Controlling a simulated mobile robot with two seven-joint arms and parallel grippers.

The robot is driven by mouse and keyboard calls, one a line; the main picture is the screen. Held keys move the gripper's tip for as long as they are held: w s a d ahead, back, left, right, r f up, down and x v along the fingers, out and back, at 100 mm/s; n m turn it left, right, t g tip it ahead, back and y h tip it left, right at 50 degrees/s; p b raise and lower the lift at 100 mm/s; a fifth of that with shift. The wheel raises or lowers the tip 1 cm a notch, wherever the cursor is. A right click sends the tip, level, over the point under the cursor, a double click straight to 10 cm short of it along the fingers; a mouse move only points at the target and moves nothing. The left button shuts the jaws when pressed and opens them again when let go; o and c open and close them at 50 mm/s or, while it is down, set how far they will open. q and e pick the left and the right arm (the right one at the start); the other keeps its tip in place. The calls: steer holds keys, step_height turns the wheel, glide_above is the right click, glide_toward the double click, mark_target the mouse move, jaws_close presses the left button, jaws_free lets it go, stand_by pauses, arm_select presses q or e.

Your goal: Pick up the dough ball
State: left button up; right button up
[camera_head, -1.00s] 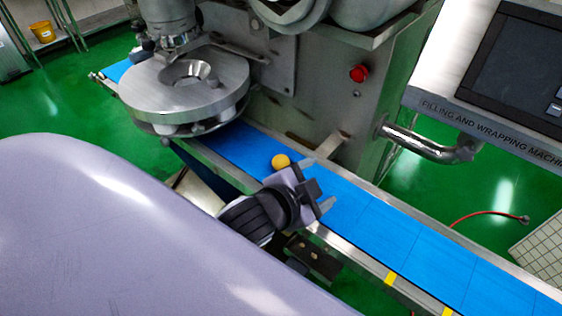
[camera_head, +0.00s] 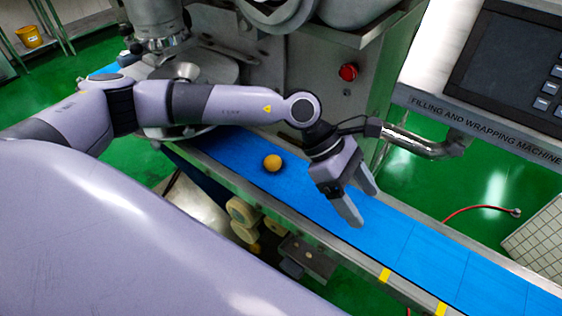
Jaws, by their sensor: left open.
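The dough ball (camera_head: 272,163) is a small yellow-orange sphere. It sits on the blue conveyor belt (camera_head: 410,240), close to the machine's body. My left gripper (camera_head: 364,206) is over the belt to the right of the ball, pointing down and to the right. Its two fingers are apart with nothing between them. It does not touch the ball. The left forearm passes behind the ball in the picture and hides part of the round metal disc. My right gripper is not in view.
The machine's steel body (camera_head: 330,90) with a red button (camera_head: 348,72) stands behind the belt. A curved metal handle (camera_head: 425,143) and a control panel (camera_head: 510,60) are at the right. Yellow marks (camera_head: 384,275) line the belt's near edge. The belt's right part is clear.

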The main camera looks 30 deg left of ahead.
mark_target(272, 158)
arm_select(q)
steer(key=w+a+y, duration=0.1)
steer(key=a, duration=0.3)
steer(key=w+a+y, duration=0.1)
steer(key=a+y, duration=0.1)
steer(key=a, duration=0.2)
steer(key=w+a+f+m+y, duration=0.1)
steer(key=a+y, duration=0.1)
steer(key=a, duration=0.2)
steer(key=shift+w, duration=0.35)
steer(key=a+y, duration=0.1)
steer(key=a, duration=0.2)
steer(key=w+a+r+y, duration=0.1)
steer(key=a, duration=0.2)
steer(key=a+y, duration=0.1)
steer(key=a, duration=0.2)
steer(key=shift+w+r+y, duration=0.15)
steer(key=shift+r+y, duration=0.05)
steer(key=shift+y, duration=0.1)
steer(key=f, duration=0.4)
steer(key=a+f+p, duration=0.1)
steer(key=f, duration=0.1)
steer(key=shift+f, duration=0.5)
steer(key=c, duration=1.1)
